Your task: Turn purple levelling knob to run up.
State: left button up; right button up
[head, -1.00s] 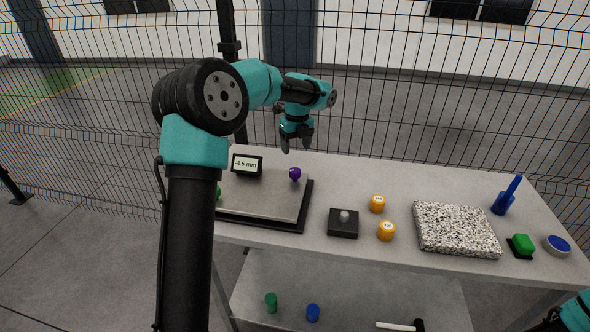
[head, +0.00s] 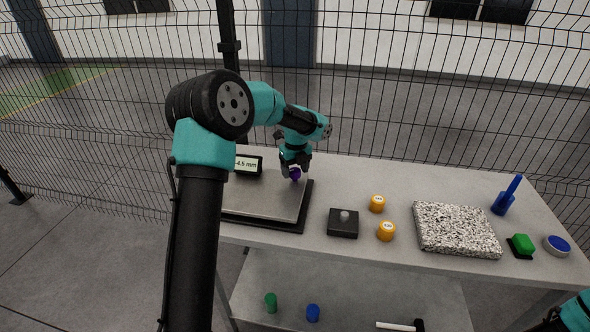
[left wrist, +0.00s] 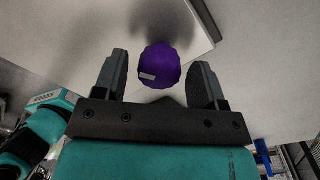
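The purple levelling knob (head: 295,174) stands near the back right corner of the grey levelling plate (head: 262,197). In the left wrist view the knob (left wrist: 160,66) is round with a pale mark on its side. My left gripper (head: 295,170) is open and pointing down at the knob. In the left wrist view its two fingers (left wrist: 160,80) stand on either side of the knob, with a gap on each side. The display (head: 247,164) at the back of the plate reads -4.5 mm. My right gripper is out of view; only a bit of that arm shows at the bottom right.
A wire fence runs behind the table. The table's back right is clear.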

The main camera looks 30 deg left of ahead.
pick_arm(q)
jog(key=c, duration=0.8)
